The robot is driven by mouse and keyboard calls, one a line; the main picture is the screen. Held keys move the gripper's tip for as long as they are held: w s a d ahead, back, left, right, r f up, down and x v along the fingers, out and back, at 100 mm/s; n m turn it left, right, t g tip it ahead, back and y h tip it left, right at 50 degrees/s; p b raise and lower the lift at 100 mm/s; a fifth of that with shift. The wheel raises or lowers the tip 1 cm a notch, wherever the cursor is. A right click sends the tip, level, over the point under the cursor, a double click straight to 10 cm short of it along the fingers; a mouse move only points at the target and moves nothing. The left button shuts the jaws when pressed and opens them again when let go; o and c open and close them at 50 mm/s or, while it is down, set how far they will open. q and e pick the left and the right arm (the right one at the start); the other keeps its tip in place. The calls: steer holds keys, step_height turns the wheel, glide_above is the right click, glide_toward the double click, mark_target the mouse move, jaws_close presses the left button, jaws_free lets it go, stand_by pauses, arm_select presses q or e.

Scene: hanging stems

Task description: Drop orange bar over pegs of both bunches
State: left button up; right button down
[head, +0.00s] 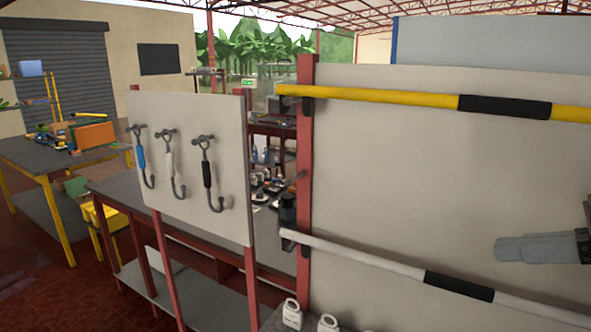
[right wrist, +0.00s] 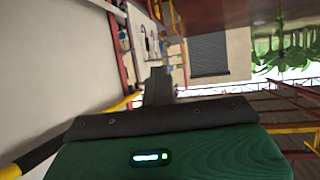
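No bunches of stems are in view, and I see no bar that is clearly orange. A yellow bar (head: 370,97) with a black grip section lies across the large pale panel (head: 400,180) in the head view, on a dark holder at its left end. A white bar (head: 350,257) with a black section runs lower on the same panel. My right gripper (head: 505,249) is at the right edge, in front of the panel between the two bars. Its grey fingers look together and empty. They also show in the right wrist view (right wrist: 158,85). My left gripper is out of view.
A pale board (head: 190,150) with three hanging hooks stands left of the panel. A red post (head: 305,180) edges the panel. A workbench (head: 125,190) is behind, and a table (head: 40,155) with an orange case (head: 95,136) is far left. White bottles (head: 292,313) stand low.

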steer(key=w+d+p, duration=0.1)
steer(key=w+d, duration=0.3)
steer(key=w, duration=0.3)
steer(key=shift+p, duration=0.35)
stand_by(1.2)
steer(key=shift+d+f, duration=0.1)
